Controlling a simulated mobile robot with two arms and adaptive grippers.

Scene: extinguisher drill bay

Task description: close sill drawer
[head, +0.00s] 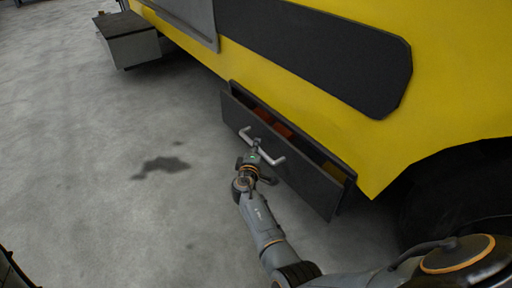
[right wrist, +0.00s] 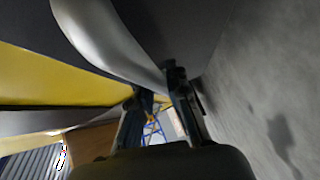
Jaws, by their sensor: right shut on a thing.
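The sill drawer (head: 312,184) is a long dark grey box under the side of the yellow vehicle (head: 330,120). It stands pulled out, with its open top showing and orange and yellow-toned contents partly visible inside. Its pale metal bar handle (head: 271,158) is on the front face. My right gripper (head: 256,147) is at the middle of this handle, shut on it. In the right wrist view the handle (right wrist: 108,42) runs as a thick grey bar to the fingers (right wrist: 160,92). The exact contact is partly hidden. My left gripper is not in view.
A grey box-like step or open compartment (head: 133,47) sticks out farther along the vehicle. A dark wheel (head: 455,190) is right of the drawer. The concrete floor (head: 90,190) left of the drawer is clear apart from a dark stain (head: 162,167).

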